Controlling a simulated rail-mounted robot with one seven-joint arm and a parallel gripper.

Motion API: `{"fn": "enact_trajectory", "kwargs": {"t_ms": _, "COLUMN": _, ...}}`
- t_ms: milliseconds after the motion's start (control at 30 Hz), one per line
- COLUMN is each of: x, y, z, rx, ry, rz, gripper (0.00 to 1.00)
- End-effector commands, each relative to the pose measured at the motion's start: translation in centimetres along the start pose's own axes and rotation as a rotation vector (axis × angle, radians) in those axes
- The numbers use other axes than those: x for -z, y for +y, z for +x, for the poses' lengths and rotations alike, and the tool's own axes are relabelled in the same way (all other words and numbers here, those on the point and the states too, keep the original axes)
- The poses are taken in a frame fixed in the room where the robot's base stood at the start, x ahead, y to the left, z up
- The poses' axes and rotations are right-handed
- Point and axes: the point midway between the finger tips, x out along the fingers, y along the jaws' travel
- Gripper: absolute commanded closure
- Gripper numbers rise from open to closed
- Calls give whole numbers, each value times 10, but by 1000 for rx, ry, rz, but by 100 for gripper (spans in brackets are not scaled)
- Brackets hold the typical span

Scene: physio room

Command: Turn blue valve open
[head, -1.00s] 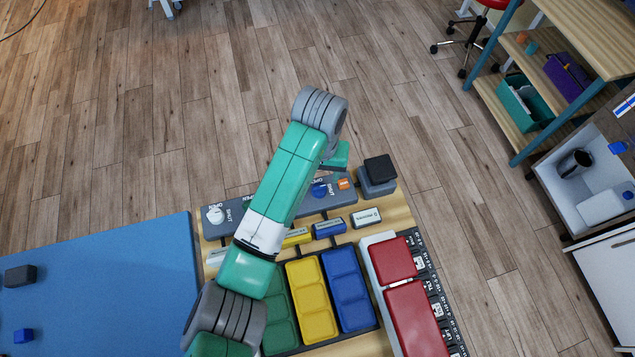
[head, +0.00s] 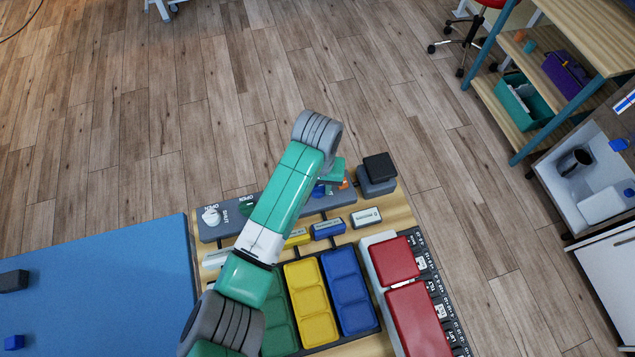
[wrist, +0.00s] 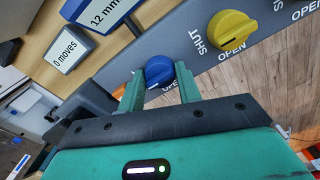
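The blue valve (wrist: 159,71) is a round knob with a raised grip bar on the grey valve panel (wrist: 190,48). In the head view the blue valve (head: 319,190) is mostly covered by my arm and gripper. My gripper (wrist: 161,76) has its two green fingers apart, one on each side of the blue knob at its near edge. I cannot tell whether either finger touches it. Lettering that looks like OPEN shows partly beside the knob, between the fingers.
A yellow valve (wrist: 232,29) sits beside the blue one, marked SHUT and OPEN. A white valve (head: 211,215) is at the panel's left end. A dark block (head: 379,168) stands just right of my gripper. Coloured trays (head: 348,290) and red blocks (head: 396,260) lie nearer.

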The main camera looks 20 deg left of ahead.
Motion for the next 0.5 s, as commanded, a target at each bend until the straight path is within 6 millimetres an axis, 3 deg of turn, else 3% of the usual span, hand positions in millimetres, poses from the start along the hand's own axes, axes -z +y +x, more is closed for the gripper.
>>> {"fn": "enact_trajectory", "kwargs": {"t_ms": 267, "x": -1, "y": 1, "z": -4, "rx": 0, "ry": -2, "rz": -48, "gripper": 89}}
{"fn": "enact_trajectory", "kwargs": {"t_ms": 500, "x": -2, "y": 2, "z": -8, "rx": 0, "ry": -5, "rz": -211, "gripper": 89}}
